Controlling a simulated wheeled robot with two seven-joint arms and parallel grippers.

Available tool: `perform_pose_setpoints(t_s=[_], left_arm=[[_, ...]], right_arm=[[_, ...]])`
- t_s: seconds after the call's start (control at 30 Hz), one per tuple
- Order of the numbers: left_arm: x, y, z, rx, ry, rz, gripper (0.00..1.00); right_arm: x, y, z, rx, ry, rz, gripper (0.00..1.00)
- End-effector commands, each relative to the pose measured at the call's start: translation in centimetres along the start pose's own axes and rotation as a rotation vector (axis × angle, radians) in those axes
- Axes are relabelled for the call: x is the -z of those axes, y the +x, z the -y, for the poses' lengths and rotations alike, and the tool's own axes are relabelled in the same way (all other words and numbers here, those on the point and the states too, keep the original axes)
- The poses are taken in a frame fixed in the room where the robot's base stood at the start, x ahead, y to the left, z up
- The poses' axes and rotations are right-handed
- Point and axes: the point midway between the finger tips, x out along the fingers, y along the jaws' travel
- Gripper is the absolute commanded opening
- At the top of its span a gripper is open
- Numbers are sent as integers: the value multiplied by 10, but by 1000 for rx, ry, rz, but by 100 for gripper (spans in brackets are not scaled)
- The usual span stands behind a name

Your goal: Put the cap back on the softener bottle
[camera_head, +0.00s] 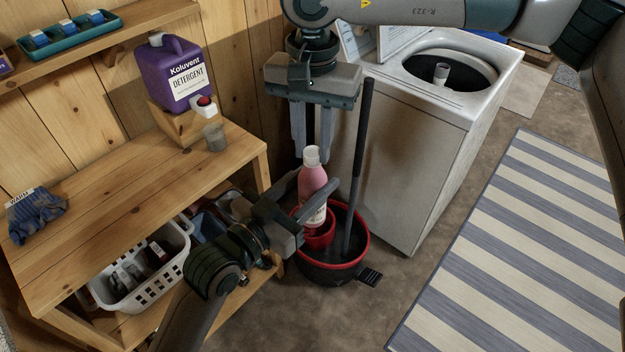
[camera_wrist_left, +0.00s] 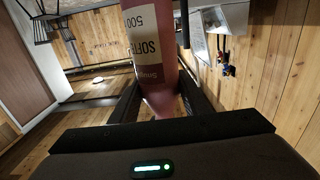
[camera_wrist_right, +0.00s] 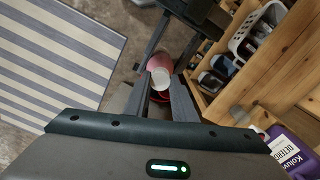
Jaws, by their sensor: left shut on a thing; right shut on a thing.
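The pink softener bottle (camera_head: 313,183) stands upright, held by my left gripper (camera_head: 317,184), whose fingers are shut around its body. Its label and pink body fill the upper middle of the left wrist view (camera_wrist_left: 150,45). The white cap (camera_head: 311,155) is at the bottle's top, between the fingertips of my right gripper (camera_head: 311,158), which points down from above and is shut on it. In the right wrist view the cap (camera_wrist_right: 159,80) is between the fingertips with the pink bottle (camera_wrist_right: 160,63) behind it. Whether the cap is seated on the neck cannot be told.
A black bucket with a red rim (camera_head: 362,255) and an upright dark handle (camera_head: 359,170) stand just below and beside the bottle. A wooden bench (camera_head: 130,205) with a purple detergent jug (camera_head: 170,65) is at left. A washing machine (camera_head: 410,150) stands right. The striped rug (camera_head: 510,240) is clear.

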Motion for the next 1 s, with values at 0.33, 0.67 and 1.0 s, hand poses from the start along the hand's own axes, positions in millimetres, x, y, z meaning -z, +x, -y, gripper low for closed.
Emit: perform_pose_setpoints(t_s=[0.33,0.67,1.0], left_arm=[[2,0,0,1,1,-3,0],[2,0,0,1,1,-3,0],[2,0,0,0,1,-3,0]], right_arm=[[0,0,0,-2,521,1,0],[0,0,0,-2,1021,-1,0],[0,1,0,-1,1538,0,0]])
